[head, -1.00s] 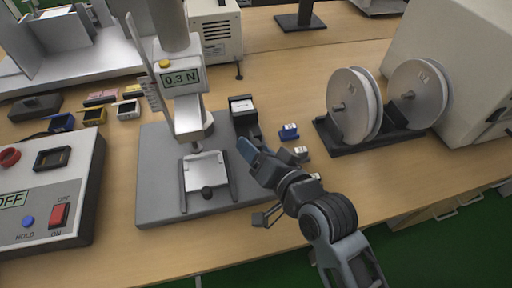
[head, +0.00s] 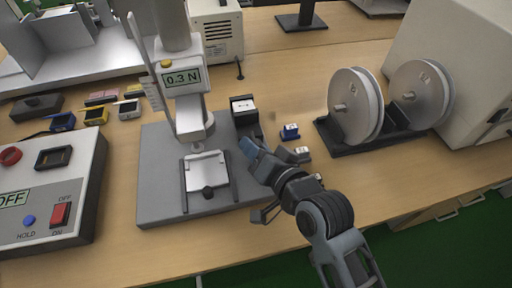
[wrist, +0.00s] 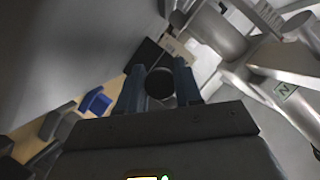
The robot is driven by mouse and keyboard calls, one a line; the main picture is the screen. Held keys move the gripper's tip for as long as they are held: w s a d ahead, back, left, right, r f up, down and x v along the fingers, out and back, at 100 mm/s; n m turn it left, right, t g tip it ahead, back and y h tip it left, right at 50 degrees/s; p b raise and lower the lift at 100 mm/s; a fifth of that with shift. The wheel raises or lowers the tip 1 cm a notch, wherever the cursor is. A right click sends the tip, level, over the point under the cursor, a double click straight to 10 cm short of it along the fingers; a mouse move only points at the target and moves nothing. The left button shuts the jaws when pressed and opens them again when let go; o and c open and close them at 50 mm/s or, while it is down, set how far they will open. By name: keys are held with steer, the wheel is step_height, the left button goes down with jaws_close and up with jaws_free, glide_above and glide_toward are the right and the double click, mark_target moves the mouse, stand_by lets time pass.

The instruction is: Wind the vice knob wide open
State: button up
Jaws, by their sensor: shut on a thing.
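A small black vice (head: 246,122) stands at the right rear of the grey test-stand plate, with a white-topped piece (head: 242,104) at its far end. In the wrist view its round dark knob (wrist: 160,84) sits between my two blue fingers, and the dark vice body (wrist: 146,54) shows behind it. My gripper (head: 249,146), also in the wrist view (wrist: 159,72), is shut on the knob from the near side. In the head view my fingers hide the knob. The exact jaw gap of the vice cannot be told.
The force stand's column and 0.3 N display (head: 182,78) rise just left of my gripper. A clamp fixture (head: 206,172) sits on the plate (head: 160,190).

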steer(key=shift+r+p, duration=0.1)
steer(key=shift+p, duration=0.3)
steer(key=shift+r+n+h+p, duration=0.1)
steer(key=shift+n+h+p, duration=0.2)
steer(key=shift+n+p, duration=0.3)
steer(key=shift+n+h+p, duration=0.7)
steer(key=shift+p, duration=0.55)
steer(key=n+h+p, duration=0.1)
steer(key=n+h, duration=0.1)
steer(key=n, duration=0.1)
steer(key=shift+f, duration=0.2)
steer(key=n+h+b, duration=0.1)
steer(key=n, duration=0.1)
steer(key=n+t+h+b, duration=0.1)
steer(key=n+h, duration=0.1)
steer(key=shift+f+t, duration=0.2)
steer(key=shift+t, duration=0.1)
steer(key=shift+d+r+n+t+h+b, duration=0.15)
steer(key=shift+n+t+h+b, duration=0.55)
steer(key=shift+n+h+b, duration=0.7)
steer(key=shift+n+y, duration=0.3)
steer(key=shift+n, duration=0.2)
